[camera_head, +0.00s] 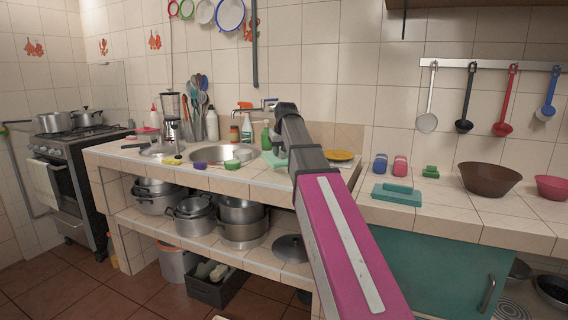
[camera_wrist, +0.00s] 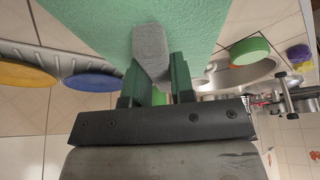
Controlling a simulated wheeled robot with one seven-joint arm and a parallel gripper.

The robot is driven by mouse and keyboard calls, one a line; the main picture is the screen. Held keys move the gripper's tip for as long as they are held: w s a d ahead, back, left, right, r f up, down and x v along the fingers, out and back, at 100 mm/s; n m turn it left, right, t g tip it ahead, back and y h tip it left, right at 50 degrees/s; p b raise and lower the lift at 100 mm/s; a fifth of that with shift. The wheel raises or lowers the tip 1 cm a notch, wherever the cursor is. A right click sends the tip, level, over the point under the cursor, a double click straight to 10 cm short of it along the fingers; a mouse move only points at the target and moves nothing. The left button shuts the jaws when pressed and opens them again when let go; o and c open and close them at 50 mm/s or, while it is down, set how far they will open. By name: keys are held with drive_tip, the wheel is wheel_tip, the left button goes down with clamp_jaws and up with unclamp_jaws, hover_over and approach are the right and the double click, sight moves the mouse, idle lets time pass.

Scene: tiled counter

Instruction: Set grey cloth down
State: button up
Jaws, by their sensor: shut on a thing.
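In the wrist view, my gripper (camera_wrist: 153,75) has its green fingers closed on a narrow, folded grey cloth (camera_wrist: 151,48). The cloth sticks out past the fingertips, in front of a broad flat green surface (camera_wrist: 95,22). I cannot tell whether the cloth touches that surface. In the head view, my arm reaches over the counter to just right of the sink (camera_head: 228,154). The grey cloth is hard to make out there, and the counter right behind the arm is hidden.
A yellow plate (camera_head: 339,155) lies right of my arm. Blue and pink items (camera_head: 380,165), a teal block (camera_head: 397,195) and a brown bowl (camera_head: 489,178) stand on the right counter. A green bottle (camera_head: 266,136) stands by the sink. The right counter's front strip is clear.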

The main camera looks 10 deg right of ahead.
drive_tip(key=shift+w+d+f, duration=0.5)
drive_tip(key=shift+d+f, duration=0.15)
drive_tip(key=shift+d, duration=0.2)
drive_tip(key=shift+f, duration=1.9)
drive_tip(key=o, duration=0.8)
drive_tip(key=shift+f, duration=0.1)
drive_tip(key=v, duration=1.2)
